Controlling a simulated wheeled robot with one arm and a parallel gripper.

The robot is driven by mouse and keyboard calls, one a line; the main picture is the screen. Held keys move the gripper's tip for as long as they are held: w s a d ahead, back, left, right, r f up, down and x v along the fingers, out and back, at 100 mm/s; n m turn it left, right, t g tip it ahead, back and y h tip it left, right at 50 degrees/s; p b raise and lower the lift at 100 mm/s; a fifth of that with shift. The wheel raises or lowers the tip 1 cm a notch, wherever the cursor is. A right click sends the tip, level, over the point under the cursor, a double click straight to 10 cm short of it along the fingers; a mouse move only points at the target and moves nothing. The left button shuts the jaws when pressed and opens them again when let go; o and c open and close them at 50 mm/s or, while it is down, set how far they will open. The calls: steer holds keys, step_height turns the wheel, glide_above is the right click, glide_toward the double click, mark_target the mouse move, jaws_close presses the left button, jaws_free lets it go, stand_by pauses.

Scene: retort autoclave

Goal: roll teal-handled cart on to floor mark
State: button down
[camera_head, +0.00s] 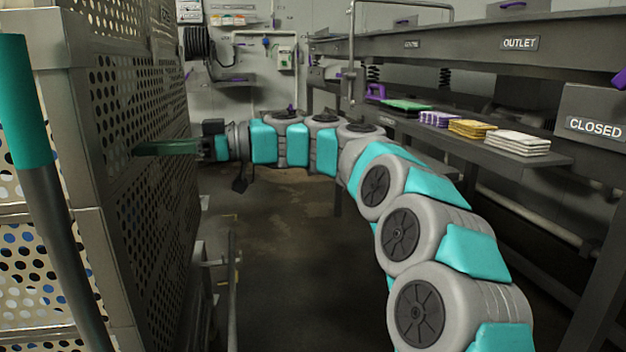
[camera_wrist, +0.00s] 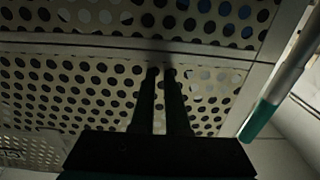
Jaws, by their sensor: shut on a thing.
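The teal-handled cart fills the left of the head view, with a stack of perforated metal baskets (camera_head: 125,120) on it. Its upright bar has a teal grip (camera_head: 24,100), which also shows at the right of the wrist view (camera_wrist: 262,118). My gripper (camera_head: 140,149) reaches left to the perforated side. In the wrist view my gripper's fingers (camera_wrist: 161,72) are close together with their tips at the perforated wall (camera_wrist: 95,90), apart from the teal grip. The gripper is shut on the wall; the exact hold between the tips is too dark to see. No floor mark is clear.
A dark bench (camera_head: 460,140) with stacked cloths (camera_head: 518,143) runs along the right, under an OUTLET sign (camera_head: 519,43). A CLOSED sign (camera_head: 594,127) is at far right. Bare, stained floor (camera_head: 285,235) lies between cart and bench. A wall with boxes and a hose stands behind.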

steer(key=shift+b+x, duration=0.4)
steer(key=shift+x, duration=0.5)
steer(key=shift+s+a, duration=0.15)
steer(key=shift+a, duration=0.1)
steer(key=b+v, duration=0.2)
steer(key=v, duration=0.8)
steer(key=shift+b, duration=0.35)
steer(key=shift+d, duration=0.1)
